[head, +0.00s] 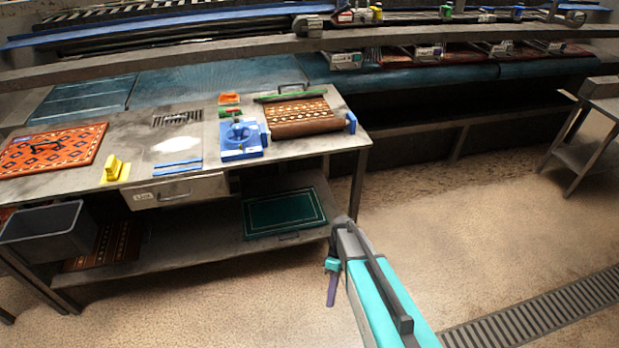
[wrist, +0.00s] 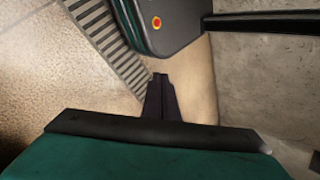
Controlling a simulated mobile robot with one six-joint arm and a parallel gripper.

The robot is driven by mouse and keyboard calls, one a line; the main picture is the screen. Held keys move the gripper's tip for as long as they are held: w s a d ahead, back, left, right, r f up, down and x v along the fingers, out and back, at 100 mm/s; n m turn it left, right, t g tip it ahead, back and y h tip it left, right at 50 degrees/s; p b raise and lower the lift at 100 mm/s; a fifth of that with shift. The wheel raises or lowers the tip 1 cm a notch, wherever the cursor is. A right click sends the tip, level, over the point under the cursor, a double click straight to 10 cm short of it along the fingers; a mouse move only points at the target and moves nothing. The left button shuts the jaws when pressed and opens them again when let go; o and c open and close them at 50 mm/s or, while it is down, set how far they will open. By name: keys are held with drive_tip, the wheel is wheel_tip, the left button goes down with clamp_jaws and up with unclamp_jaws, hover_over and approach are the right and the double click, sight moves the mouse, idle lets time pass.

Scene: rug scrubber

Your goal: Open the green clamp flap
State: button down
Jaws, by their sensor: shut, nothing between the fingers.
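A long green bar (head: 291,96), which looks like the green clamp flap, lies along the back edge of a patterned brown rug (head: 306,115) on the workbench in the head view. It looks flat against the rug; its hinge and latch are too small to tell. My gripper (wrist: 160,78) shows in the wrist view with its dark fingers together and nothing between them. It points down toward the floor, away from the bench. In the head view my arm stands in front of the bench, right of its front corner. The clamp flap is not in the wrist view.
A blue fixture (head: 240,153) stands left of the rug, with a small green block (head: 231,113) and an orange tray (head: 229,99) behind it. A yellow-handled tool (head: 115,168) and an orange rug (head: 52,149) lie farther left. Open floor (head: 450,220) lies right of the bench.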

drive_tip(key=s+d+f+m+h+b, duration=0.1)
drive_tip(key=s+f+m, duration=0.2)
drive_tip(key=s, duration=0.3)
drive_tip(key=s+d+f+m+t+b, duration=0.1)
drive_tip(key=s+d+f+m, duration=0.1)
drive_tip(key=s+m, duration=0.3)
drive_tip(key=s+d+f+m+t+h+b, duration=0.1)
drive_tip(key=s+f+m, duration=0.3)
drive_tip(key=s, duration=0.5)
drive_tip(key=shift+d+f+h, duration=0.3)
drive_tip(key=shift+d+f, duration=0.15)
drive_tip(key=shift+d, duration=0.25)
